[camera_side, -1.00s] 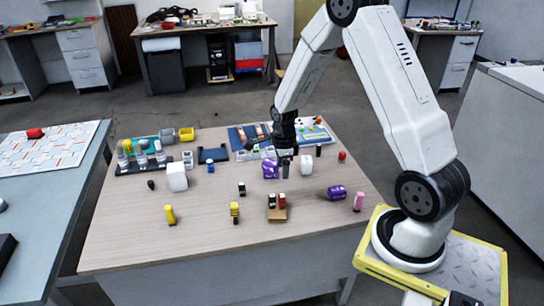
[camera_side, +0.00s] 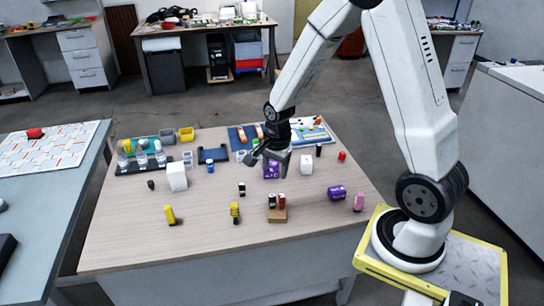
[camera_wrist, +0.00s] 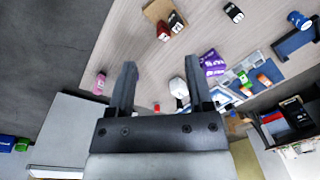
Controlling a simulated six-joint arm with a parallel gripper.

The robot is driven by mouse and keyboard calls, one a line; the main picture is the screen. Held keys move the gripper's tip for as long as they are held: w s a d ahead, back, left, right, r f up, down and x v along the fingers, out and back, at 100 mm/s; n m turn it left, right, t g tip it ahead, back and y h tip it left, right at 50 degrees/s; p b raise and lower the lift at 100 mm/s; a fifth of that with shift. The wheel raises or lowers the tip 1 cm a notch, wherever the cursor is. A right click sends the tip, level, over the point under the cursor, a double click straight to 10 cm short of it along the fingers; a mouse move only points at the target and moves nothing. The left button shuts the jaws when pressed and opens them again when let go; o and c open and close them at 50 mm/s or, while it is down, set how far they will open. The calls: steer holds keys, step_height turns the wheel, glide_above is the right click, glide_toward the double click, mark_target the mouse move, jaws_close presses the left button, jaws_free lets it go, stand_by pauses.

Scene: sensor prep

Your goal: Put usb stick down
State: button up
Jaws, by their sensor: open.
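I cannot tell for sure which small thing is the usb stick. Small orange pieces (camera_side: 258,131) lie on a blue mat (camera_side: 233,139) behind the gripper. In the wrist view a green piece (camera_wrist: 243,77) and an orange piece (camera_wrist: 264,79) show near the purple pack (camera_wrist: 212,63).
A white block (camera_side: 306,165) stands right of the gripper, and a white cube (camera_side: 177,176) stands at the left. A purple can (camera_side: 336,193) and a pink item (camera_side: 359,201) are at the right.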

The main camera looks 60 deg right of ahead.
steer(key=s+a+r+n+t, duration=0.1)
steer(key=s+a+r+n, duration=0.1)
steer(key=a+n, duration=0.3)
steer(key=s+a+r+n, duration=0.3)
steer(key=s+a+n, duration=0.2)
steer(key=n, duration=0.8)
steer(key=shift+s+a+r+t, duration=0.15)
steer(key=shift+a+r+t, duration=0.1)
steer(key=shift+a+t, duration=0.15)
